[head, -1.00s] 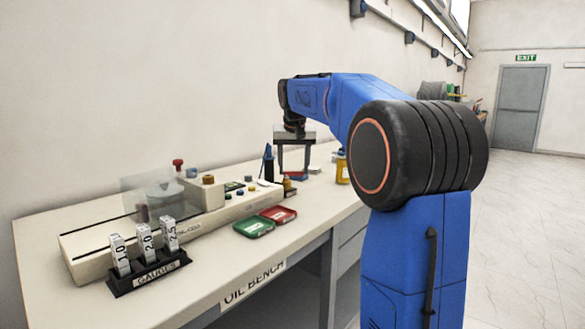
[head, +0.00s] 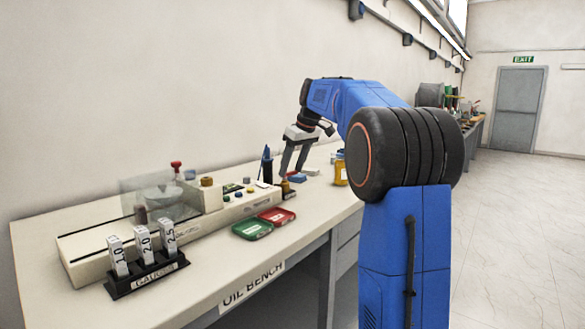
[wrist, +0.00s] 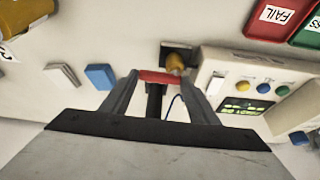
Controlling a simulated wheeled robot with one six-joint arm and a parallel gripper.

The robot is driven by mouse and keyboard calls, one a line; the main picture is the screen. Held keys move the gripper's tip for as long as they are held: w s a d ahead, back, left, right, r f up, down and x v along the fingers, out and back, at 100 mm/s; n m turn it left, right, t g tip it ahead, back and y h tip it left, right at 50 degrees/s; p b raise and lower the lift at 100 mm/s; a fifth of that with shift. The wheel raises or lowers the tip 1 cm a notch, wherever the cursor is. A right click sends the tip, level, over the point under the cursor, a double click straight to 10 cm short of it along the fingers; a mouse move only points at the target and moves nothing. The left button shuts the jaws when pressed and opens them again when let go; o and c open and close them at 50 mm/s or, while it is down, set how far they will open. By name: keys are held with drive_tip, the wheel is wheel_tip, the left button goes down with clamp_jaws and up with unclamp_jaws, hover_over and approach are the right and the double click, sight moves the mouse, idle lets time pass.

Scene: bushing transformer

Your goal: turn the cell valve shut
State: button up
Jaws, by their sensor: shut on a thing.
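The pale oil cell unit (head: 150,222) sits on the bench, with a red-topped knob (head: 176,164) at its back and a brass knob (head: 207,181) on its block. No part is labelled legibly as the valve. My gripper (head: 291,172) points down above the bench, beyond the unit's right end.
A blue block (wrist: 100,76) and a white block (wrist: 62,75) lie beside the gripper. Green (head: 252,230) and red (head: 277,217) trays and a gauge rack (head: 147,276) are nearer.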

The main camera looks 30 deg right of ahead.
drive_tip(key=shift+w+n, duration=0.1)
drive_tip(key=shift+n, duration=0.3)
drive_tip(key=o, duration=1)
drive_tip(key=shift+o, duration=0.2)
drive_tip(key=v, duration=1.7)
drive_tip(key=shift+d+r, duration=0.2)
